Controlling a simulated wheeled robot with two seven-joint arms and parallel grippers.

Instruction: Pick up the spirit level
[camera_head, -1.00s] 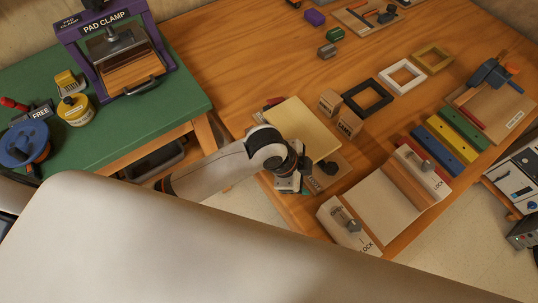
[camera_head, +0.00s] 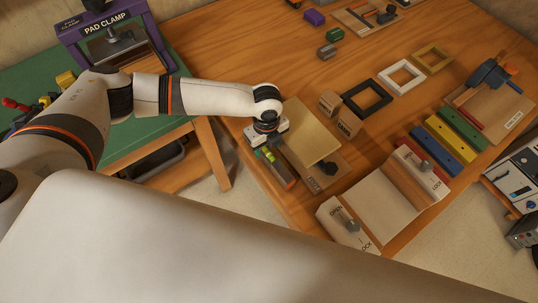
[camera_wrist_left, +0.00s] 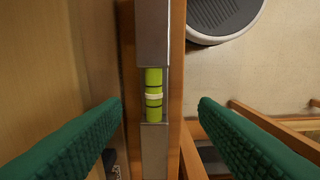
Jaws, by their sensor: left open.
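The spirit level is a narrow grey bar with a yellow-green vial. In the left wrist view the spirit level (camera_wrist_left: 152,35) runs upright through the middle, its vial between my two green finger pads. My left gripper (camera_wrist_left: 159,104) is open, with a gap on each side of the bar. The gripper hides part of the level. My right gripper is not in view.
A tan board (camera_head: 305,130) lies right beside the level. Small wooden blocks (camera_head: 348,122), a black frame (camera_head: 367,99) and a lock fixture (camera_head: 383,205) stand further right. The green bench (camera_head: 187,85) with the purple pad clamp (camera_head: 107,28) is left, across a floor gap.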

